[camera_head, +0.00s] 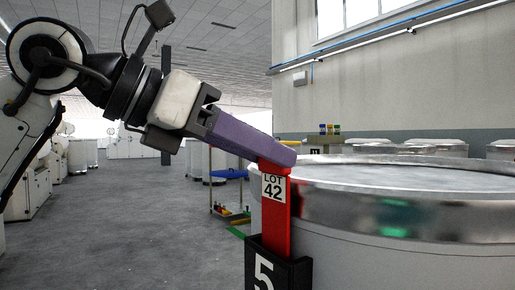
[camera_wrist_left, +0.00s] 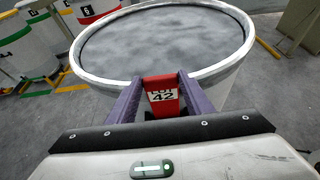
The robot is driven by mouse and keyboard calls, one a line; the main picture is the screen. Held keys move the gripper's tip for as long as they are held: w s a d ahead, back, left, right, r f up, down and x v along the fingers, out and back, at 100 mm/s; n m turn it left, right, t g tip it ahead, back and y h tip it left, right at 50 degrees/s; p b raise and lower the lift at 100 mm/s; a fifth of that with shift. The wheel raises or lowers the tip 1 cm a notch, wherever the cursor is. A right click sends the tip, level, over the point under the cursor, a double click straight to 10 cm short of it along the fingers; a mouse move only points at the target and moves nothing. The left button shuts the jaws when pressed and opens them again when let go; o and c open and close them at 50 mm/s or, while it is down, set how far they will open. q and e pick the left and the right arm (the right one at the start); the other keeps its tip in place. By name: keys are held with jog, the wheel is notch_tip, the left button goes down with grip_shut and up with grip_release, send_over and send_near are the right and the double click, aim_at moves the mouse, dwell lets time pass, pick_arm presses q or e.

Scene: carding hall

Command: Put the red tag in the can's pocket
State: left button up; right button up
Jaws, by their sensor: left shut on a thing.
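My left gripper (camera_head: 278,158) comes in from the upper left, its purple fingers shut on the top of the red tag (camera_head: 275,222). The tag hangs upright and reads LOT 42. Its lower end goes behind the front wall of the black pocket (camera_head: 279,274), marked 5, on the side of the large pale can (camera_head: 385,248); how deep it sits is hidden. In the left wrist view the tag (camera_wrist_left: 161,97) shows between the two fingers, in front of the can's metal rim (camera_wrist_left: 110,83). My right gripper is not in view.
A blue-shelved cart (camera_head: 229,174) stands behind on the left. Several pale cans (camera_head: 410,147) line the wall at the right. The grey floor (camera_head: 130,215) on the left is open. In the left wrist view, other cans (camera_wrist_left: 95,10) stand at the upper left.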

pick_arm(q)
jog(key=o, duration=1.4)
jog(key=p+v, duration=0.1)
jog(key=v, duration=0.9)
jog(key=shift+a, duration=0.15)
jog(key=shift+r, duration=0.1)
